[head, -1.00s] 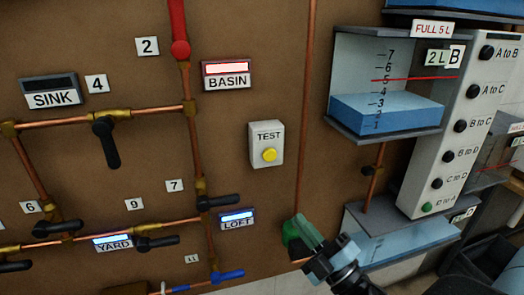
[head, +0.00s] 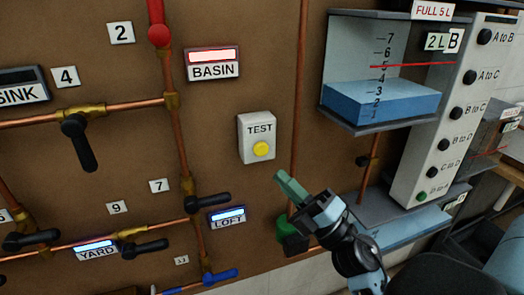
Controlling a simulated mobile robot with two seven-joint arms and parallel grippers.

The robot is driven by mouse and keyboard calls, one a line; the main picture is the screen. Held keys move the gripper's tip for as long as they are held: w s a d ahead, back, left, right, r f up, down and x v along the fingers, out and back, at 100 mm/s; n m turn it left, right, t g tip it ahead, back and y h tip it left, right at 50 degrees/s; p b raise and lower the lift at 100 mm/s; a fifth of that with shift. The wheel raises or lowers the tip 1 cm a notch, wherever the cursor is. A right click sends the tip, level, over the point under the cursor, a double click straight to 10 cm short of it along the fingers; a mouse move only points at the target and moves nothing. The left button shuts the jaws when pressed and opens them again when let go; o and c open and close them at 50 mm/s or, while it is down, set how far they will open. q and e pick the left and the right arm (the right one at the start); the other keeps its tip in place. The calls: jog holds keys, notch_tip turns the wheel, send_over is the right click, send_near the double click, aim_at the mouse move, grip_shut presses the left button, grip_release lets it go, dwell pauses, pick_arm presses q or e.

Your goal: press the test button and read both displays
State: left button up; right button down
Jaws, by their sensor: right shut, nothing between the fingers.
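The test box (head: 257,130) is a white box marked TEST on the brown board, with a round yellow button (head: 261,149). My right gripper (head: 281,178) is shut and empty, its fingertips below and right of the button, apart from it in the picture. The BASIN display (head: 212,55) is lit red. The LOFT display (head: 227,214) and the YARD display (head: 96,246) are lit blue-white. The SINK display (head: 18,77) is dark and cut by the left edge. My left gripper does not show.
Copper pipes (head: 182,140) with black lever handles (head: 79,143) run left of the test box. A vertical pipe (head: 299,110) runs on its right. A tank with blue water (head: 375,100) and a white button panel (head: 447,130) stand at the right.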

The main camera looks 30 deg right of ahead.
aim_at(261, 149)
jog(key=w+d, duration=0.1)
jog(key=w, duration=0.6)
jog(key=shift+w+d+b, duration=0.15)
jog(key=shift+d+b, duration=0.15)
jog(key=shift+d, duration=0.05)
dwell(0.8)
dwell(0.6)
jog(key=shift+w, duration=0.15)
dwell(0.3)
jog(key=shift+w+d, duration=0.1)
jog(key=shift+w, duration=0.15)
